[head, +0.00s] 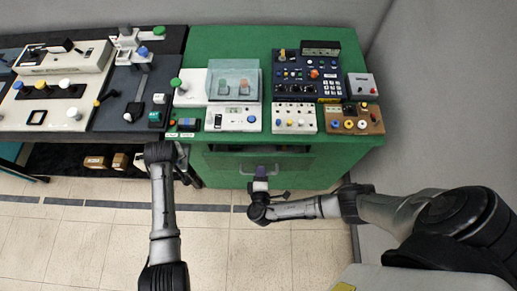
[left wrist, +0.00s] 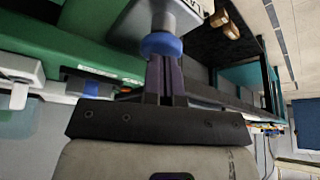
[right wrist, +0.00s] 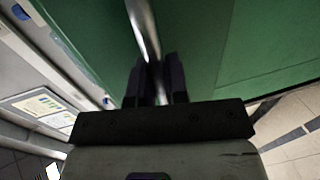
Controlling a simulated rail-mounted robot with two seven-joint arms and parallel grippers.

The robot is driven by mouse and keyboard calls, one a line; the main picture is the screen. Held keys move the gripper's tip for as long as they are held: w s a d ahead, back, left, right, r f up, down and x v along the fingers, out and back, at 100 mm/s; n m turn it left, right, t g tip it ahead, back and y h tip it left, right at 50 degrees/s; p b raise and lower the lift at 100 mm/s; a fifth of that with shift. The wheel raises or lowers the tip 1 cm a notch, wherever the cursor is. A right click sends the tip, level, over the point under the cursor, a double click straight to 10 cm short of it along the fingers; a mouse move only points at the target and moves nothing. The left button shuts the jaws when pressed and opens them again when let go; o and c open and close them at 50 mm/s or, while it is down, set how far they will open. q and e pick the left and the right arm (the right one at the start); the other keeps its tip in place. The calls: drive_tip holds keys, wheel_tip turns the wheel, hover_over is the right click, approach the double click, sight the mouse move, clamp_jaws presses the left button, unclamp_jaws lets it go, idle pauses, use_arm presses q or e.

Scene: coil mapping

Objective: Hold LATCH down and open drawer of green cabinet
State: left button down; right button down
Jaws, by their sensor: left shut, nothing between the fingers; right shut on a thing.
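The green cabinet (head: 325,165) stands in the middle of the head view, its front facing me. A dark strip shows under its top edge; how far the drawer is open is hard to tell. My right gripper (head: 262,172) is at the drawer front. In the right wrist view its fingers (right wrist: 158,80) are shut on the metal bar handle (right wrist: 146,28). In the left wrist view my left gripper (left wrist: 164,62) is shut and empty, its tips against a blue button (left wrist: 161,44) on a grey box (left wrist: 150,18) with partly visible lettering. In the head view the left arm hides that button.
Several control panels, including a dark one (head: 292,75) and a clear-covered one (head: 232,80), stand on the cabinet top. A second panel bench (head: 70,130) is at left, with brown boxes (head: 95,162) below. A grey wall is at right; tiled floor (head: 100,245) lies in front.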

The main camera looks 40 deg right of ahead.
drive_tip(key=c, duration=1.1)
unclamp_jaws()
drive_tip(key=shift+c, duration=0.2)
drive_tip(key=shift+s, duration=0.1)
drive_tip(key=v, duration=1.1)
drive_tip(key=shift+s+a, duration=0.25)
drive_tip(key=shift+a, duration=0.05)
drive_tip(key=shift+r, duration=0.1)
use_arm(q)
wheel_tip(320, 180, up, 8)
